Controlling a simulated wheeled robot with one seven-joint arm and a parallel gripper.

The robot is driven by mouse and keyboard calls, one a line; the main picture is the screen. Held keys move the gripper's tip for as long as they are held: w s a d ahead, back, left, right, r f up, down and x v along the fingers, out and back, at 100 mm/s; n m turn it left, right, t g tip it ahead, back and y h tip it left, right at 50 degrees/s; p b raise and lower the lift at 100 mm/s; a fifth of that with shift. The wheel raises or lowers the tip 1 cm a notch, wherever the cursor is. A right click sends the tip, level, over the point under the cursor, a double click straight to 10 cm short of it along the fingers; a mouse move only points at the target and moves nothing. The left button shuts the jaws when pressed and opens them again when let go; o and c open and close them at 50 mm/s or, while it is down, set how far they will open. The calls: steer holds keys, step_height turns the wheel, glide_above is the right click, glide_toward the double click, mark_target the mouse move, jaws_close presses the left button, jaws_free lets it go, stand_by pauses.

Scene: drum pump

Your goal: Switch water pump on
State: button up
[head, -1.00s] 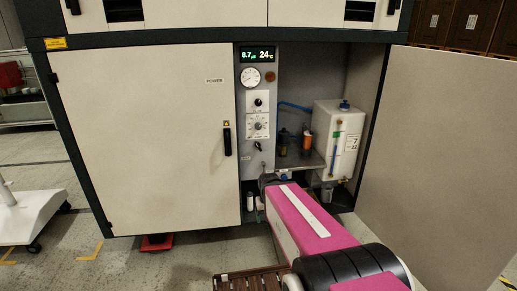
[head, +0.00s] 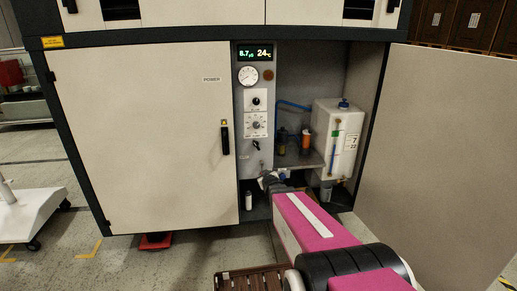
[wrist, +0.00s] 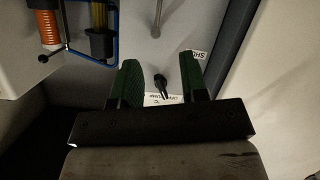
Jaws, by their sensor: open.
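A small dark toggle switch (wrist: 161,84) shows in the wrist view, on a light panel with a partly hidden white label below it. My gripper (wrist: 158,82) is open, its two green fingers on either side of the switch with gaps visible. I cannot tell its depth from the switch. In the head view my gripper (head: 268,180) is at the lower part of the narrow control panel (head: 247,170), below a black lever switch (head: 257,145). My gripper and arm hide the area around its tips there, so the toggle switch cannot be made out.
The control panel carries a display (head: 256,54), a gauge (head: 248,76) and knobs. To its right, an open bay holds a white tank (head: 336,140), an orange part (head: 306,142) and blue tubing. The open door (head: 440,160) stands right; the closed POWER door (head: 140,140) is left.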

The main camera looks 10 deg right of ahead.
mark_target(257, 147)
steer(key=w+r+n+t+y, duration=0.1)
steer(key=w+r+t, duration=0.1)
steer(key=w+r, duration=0.1)
steer(key=w+a+r+n+t+y, duration=0.1)
steer(key=w+r+n+t, duration=0.1)
steer(key=w, duration=0.4)
steer(key=w+a+r+n+t+y, duration=0.1)
steer(key=w+r+t+y, duration=0.1)
steer(key=w+r+t, duration=0.1)
steer(key=shift+w+r+n, duration=0.4)
steer(key=shift+w+r, duration=0.35)
steer(key=shift+w, duration=0.1)
steer(key=c, duration=0.7)
